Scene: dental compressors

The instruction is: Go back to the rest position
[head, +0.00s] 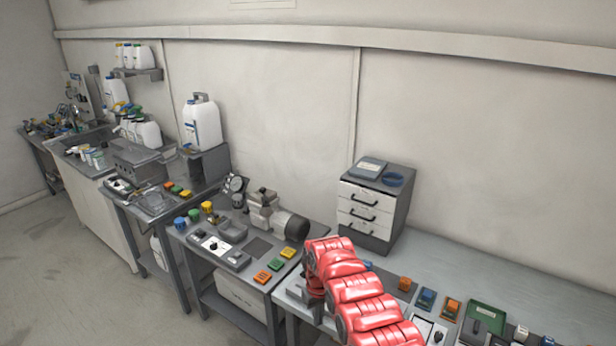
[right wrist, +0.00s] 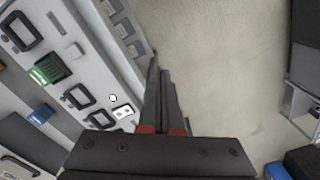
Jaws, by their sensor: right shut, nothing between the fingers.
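My right arm (head: 355,295) shows as red links reaching in from the bottom right of the head view, over the front bench. Its gripper is hard to make out there. In the right wrist view my right gripper (right wrist: 160,75) points away from the camera, its two dark fingers together with nothing between them. The fingers are over pale floor, beside a grey panel with black handles. My left gripper is in neither view.
A bench (head: 450,262) with colored switches runs along the wall, partly behind my arm. A white drawer unit (head: 367,212) stands on it. A compressor (head: 290,224) sits on the bench to the left. Open floor (head: 90,270) lies at the left.

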